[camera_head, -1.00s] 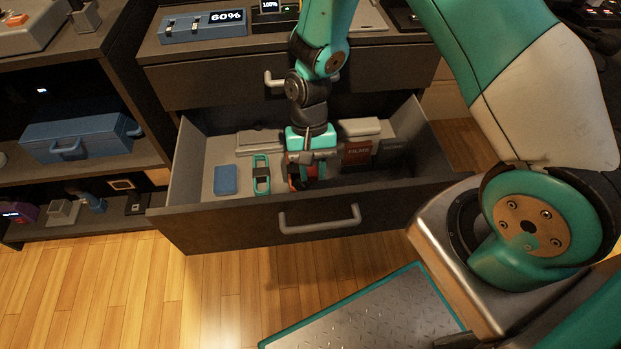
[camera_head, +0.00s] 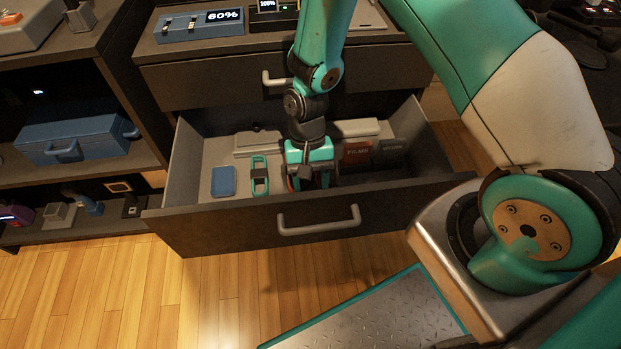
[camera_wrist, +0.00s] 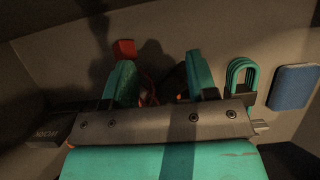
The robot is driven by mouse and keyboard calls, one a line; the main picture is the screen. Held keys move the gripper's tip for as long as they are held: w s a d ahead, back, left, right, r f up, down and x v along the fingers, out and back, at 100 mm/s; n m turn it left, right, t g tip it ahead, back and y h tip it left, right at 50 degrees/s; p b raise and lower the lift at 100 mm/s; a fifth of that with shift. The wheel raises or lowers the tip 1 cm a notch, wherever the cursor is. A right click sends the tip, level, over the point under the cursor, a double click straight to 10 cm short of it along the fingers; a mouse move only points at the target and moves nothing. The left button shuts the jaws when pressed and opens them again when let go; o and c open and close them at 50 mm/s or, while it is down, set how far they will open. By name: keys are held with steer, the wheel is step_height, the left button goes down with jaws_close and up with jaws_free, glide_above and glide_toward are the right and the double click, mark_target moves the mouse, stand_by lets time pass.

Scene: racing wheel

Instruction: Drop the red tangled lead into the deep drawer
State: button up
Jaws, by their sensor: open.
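The red tangled lead is mostly hidden in the head view. In the wrist view its red block (camera_wrist: 124,49) lies by the tip of the left finger, with thin red strands between the fingers. My gripper (camera_head: 308,184) is down inside the deep drawer (camera_head: 195,228), behind its front wall. In the wrist view the two teal fingers of my gripper (camera_wrist: 161,80) stand apart, with the lead on the drawer floor around them. The drawer is pulled out and open at the top.
The drawer also holds a blue pad (camera_head: 223,181), a teal looped item (camera_head: 260,177) and a red box marked FILMS (camera_head: 357,152). The drawer handle (camera_head: 318,221) sticks out in front. A shelf with a blue case (camera_head: 75,140) stands left.

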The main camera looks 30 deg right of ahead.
steer(key=p+v, duration=0.4)
steer(key=v, duration=0.9)
steer(key=s+a+r+n+t+y, duration=0.1)
steer(key=s+a+r+n, duration=0.1)
steer(key=r, duration=0.4)
steer(key=s+a+r+n+t, duration=0.1)
steer(key=s+r+n, duration=0.15)
steer(key=r, duration=0.45)
steer(key=s+a+r+n+t+y, duration=0.1)
steer(key=s+a+r+n+t, duration=0.1)
steer(key=s+r+n, duration=0.4)
steer(key=s+r, duration=0.4)
steer(key=s, duration=0.3)
steer(key=shift+s+r+y, duration=0.2)
steer(key=shift+s+y, duration=0.1)
steer(key=shift+y, duration=0.1)
steer(key=shift+a, duration=0.1)
step_height(320, 180, up, 24)
steer(key=p, duration=2.3)
steer(key=shift+f, duration=0.1)
steer(key=shift+c, duration=0.4)
